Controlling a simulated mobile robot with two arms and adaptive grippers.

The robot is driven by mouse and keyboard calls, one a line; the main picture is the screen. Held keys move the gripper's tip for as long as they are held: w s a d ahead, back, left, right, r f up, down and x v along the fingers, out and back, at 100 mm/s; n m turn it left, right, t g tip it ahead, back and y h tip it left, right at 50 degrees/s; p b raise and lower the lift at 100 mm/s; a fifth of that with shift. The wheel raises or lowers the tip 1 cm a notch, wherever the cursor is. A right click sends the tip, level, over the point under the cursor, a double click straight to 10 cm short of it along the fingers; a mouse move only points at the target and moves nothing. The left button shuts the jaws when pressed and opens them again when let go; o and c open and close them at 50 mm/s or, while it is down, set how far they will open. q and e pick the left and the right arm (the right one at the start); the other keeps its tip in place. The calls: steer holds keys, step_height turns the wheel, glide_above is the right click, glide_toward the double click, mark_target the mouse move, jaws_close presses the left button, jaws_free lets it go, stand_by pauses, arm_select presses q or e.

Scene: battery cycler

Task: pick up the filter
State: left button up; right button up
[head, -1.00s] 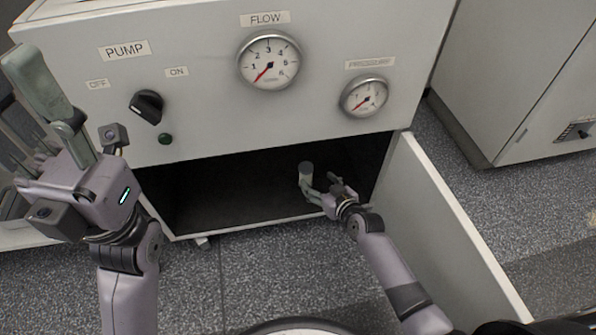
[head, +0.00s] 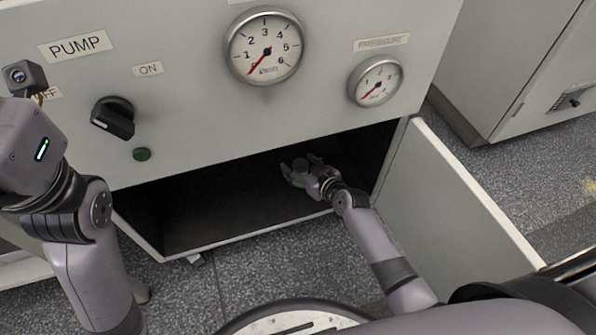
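A small upright cylinder with a dark round top, which I take for the filter (head: 300,164), is inside the dark open compartment under the pump panel. My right gripper (head: 301,168) reaches into the compartment from the front right. Its fingers look spread, one on each side of the cylinder. Whether they touch it is too small and dark to tell. The lower part of the cylinder is hidden by the hand. My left gripper's housing (head: 25,150) shows at the left edge, raised in front of the panel. Its fingers are out of the picture.
The compartment door (head: 450,215) stands open on the right, close beside my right arm. The left part of the compartment looks empty.

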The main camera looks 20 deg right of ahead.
steer(key=shift+c, duration=0.6)
steer(key=c, duration=1.1)
steer(key=shift+r, duration=0.1)
steer(key=shift+c, duration=0.2)
